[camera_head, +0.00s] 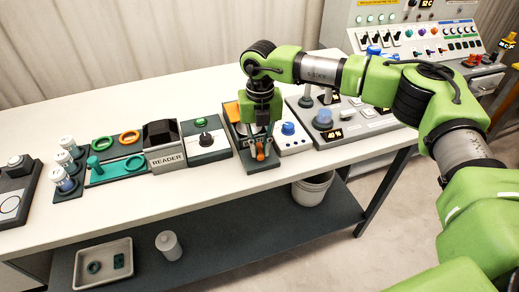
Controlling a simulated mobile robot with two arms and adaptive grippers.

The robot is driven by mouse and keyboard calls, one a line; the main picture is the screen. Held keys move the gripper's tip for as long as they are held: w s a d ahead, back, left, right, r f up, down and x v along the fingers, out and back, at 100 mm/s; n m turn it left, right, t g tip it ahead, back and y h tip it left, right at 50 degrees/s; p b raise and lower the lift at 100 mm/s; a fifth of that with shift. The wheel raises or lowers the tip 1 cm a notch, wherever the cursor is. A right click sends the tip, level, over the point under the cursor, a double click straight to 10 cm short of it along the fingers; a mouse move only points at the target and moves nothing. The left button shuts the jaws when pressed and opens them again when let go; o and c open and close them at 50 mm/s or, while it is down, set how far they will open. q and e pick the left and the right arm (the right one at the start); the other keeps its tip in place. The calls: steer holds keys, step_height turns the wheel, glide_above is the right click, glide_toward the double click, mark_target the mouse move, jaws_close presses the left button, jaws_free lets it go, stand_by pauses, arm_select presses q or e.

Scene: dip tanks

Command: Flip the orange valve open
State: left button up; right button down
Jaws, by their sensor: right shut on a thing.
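The orange valve (260,152) sits on a dark base plate (262,167) near the front of the white table, right of the middle of the picture. My right gripper (261,143) points down over it and is shut on the valve's orange handle. The gripper and wrist hide much of the valve, so its exact angle cannot be told. An orange part (231,111) of the same unit shows behind and left of the gripper. My left gripper does not show.
Left of the valve stand a switch box (207,148) with a green button and the reader (165,158). A blue-knob box (292,143) stands close on the right. A control console (430,40) is at the back right. The table's front left strip is clear.

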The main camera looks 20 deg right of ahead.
mark_target(261, 150)
steer(key=shift+n+b, duration=0.45)
steer(key=shift+n, duration=0.65)
steer(key=c, duration=2)
jaws_free()
steer(key=shift+d, duration=0.1)
step_height(261, 150, up, 12)
steer(key=shift+r, duration=0.1)
